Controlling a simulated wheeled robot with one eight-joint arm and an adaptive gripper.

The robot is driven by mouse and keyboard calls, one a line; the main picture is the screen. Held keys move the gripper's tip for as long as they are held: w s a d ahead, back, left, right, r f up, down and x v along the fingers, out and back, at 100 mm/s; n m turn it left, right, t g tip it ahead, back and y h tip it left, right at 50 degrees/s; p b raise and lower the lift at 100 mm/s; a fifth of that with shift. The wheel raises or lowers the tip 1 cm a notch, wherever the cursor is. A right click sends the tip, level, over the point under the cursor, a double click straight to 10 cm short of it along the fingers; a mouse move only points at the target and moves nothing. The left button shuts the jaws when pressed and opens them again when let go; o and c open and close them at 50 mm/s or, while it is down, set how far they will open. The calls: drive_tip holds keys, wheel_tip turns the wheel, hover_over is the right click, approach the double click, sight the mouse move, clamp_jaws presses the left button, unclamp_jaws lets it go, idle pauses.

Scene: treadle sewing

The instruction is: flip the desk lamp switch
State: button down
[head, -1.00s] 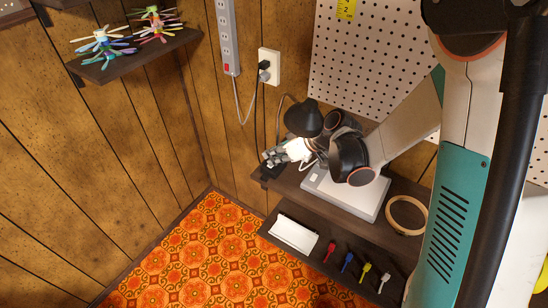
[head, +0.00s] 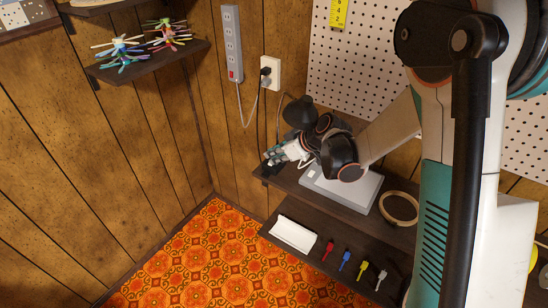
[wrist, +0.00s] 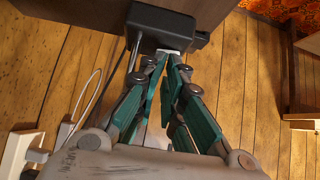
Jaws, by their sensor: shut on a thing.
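The desk lamp has a black cone shade (head: 299,112), which shows in the head view above the upper shelf near the corner. Its dark box-shaped base (wrist: 160,25) shows at the top of the wrist view. My gripper (wrist: 168,58) reaches to the near edge of that base. Its teal fingers come together at the tips on a small pale piece at the base's edge, which looks like the lamp switch (wrist: 169,51). The fingertips hide part of it, so I cannot tell its position. In the head view my gripper (head: 275,158) is small and partly hidden by its own wrist.
A grey and white flat box (head: 345,186) and a wooden ring (head: 399,208) are on the upper shelf. A white folded piece (head: 293,234) and several coloured small tools are on the lower shelf. A wall outlet (head: 270,74) has a plugged cord. Pegboard (head: 365,60) stands behind.

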drive_tip(key=shift+w+d, duration=0.15)
drive_tip(key=shift+w, duration=0.2)
drive_tip(key=shift+s+d+r, duration=0.15)
drive_tip(key=shift+d+r, duration=0.2)
drive_tip(key=v, duration=0.7)
drive_tip(key=shift+s+a, duration=0.2)
drive_tip(key=shift+s, duration=0.15)
drive_tip(key=shift+f, duration=0.1)
